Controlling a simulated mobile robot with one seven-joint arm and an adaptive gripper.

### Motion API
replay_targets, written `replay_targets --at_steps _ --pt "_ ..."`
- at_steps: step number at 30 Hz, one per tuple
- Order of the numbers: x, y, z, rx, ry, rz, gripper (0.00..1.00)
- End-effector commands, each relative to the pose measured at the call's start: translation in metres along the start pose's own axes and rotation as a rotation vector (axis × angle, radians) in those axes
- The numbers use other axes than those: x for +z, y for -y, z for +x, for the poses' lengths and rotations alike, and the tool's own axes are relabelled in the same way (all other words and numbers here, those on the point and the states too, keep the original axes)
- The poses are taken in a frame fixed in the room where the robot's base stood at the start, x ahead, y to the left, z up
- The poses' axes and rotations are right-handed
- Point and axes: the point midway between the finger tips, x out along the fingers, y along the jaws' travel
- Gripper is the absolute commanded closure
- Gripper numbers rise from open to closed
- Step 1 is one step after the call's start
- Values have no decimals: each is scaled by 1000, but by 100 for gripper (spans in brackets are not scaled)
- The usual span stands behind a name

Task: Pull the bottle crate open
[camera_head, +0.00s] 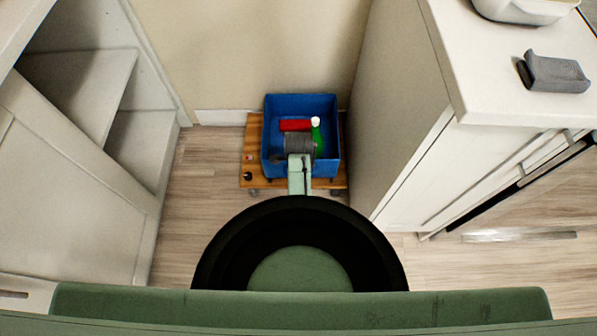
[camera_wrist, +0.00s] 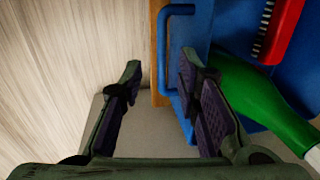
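The blue crate (camera_head: 270,150) stands on a wooden wheeled board (camera_head: 251,165) against the back wall. In it lie a green bottle with a white cap (camera_head: 316,125) and a red brush (camera_head: 296,125). In the wrist view the crate's blue bar handle (camera_wrist: 163,50) shows on its near side, with the green bottle (camera_wrist: 250,95) behind it. My gripper (camera_wrist: 161,66) is open. Its fingertips sit either side of the handle in the picture, the right one closer and overlapping the crate wall. Whether either finger touches the handle cannot be told. My arm covers part of the crate in the head view.
White open shelving (camera_head: 85,85) stands at left and a white cabinet (camera_head: 400,110) stands close on the crate's right. A grey object (camera_head: 556,74) and a white container (camera_head: 525,10) sit on its top. Wooden floor is clear left of the crate.

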Motion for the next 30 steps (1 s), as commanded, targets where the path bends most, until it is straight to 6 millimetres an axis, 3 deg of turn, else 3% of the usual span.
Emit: replay_targets --at_steps 3,9,20,30 --pt "0 0 21 0 0 -1 70" --pt "0 1 41 -3 0 -1 70" --pt "0 1 45 -3 0 -1 71" --pt "0 1 45 -3 1 -2 94"
